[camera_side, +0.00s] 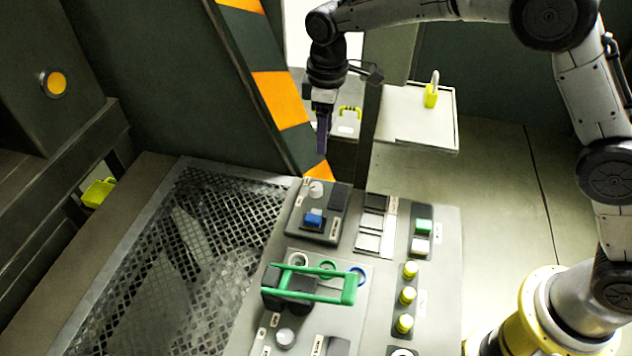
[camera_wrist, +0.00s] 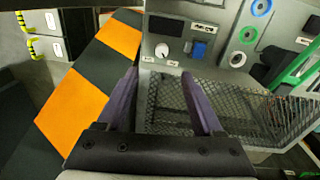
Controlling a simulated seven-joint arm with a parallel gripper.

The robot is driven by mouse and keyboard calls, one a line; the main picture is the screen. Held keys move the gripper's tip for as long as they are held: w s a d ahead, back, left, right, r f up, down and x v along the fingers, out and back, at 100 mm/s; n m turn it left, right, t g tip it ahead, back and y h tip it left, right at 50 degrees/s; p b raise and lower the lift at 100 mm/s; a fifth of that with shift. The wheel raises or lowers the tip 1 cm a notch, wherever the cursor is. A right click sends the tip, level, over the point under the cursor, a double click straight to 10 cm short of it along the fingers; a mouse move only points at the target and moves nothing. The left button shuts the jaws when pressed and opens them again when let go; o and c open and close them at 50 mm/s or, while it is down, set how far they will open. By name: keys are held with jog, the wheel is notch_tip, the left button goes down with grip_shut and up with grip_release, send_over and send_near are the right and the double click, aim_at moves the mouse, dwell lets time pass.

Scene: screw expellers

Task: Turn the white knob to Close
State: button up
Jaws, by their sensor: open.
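The white knob (camera_side: 316,188) sits at the upper left of a small grey box at the far end of the control panel (camera_side: 445,240). In the wrist view the white knob (camera_wrist: 162,50) shows ahead of the fingers, with small labels below it that are too small to read. A blue switch (camera_side: 314,217) is on the same box beside the knob. My gripper (camera_side: 322,152) points down in the air above the knob, apart from it. In the wrist view its two purple fingers (camera_wrist: 160,98) are spread with nothing between them.
A green handle (camera_side: 310,284) stands up from the panel nearer the camera. Yellow buttons (camera_side: 408,296) line the right side. A metal mesh (camera_side: 190,260) lies left of the panel. An orange-and-black striped post (camera_side: 280,100) stands close behind my gripper.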

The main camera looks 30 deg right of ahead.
aim_at(316, 186)
jog(key=f, duration=0.5)
jog(key=w+f, duration=0.1)
jog(key=f, duration=0.5)
jog(key=a+f, duration=0.1)
jog(key=f, duration=0.4)
jog(key=shift+w+f, duration=0.15)
jog(key=shift+w, duration=0.05)
jog(key=shift+a, duration=0.1)
grip_shut()
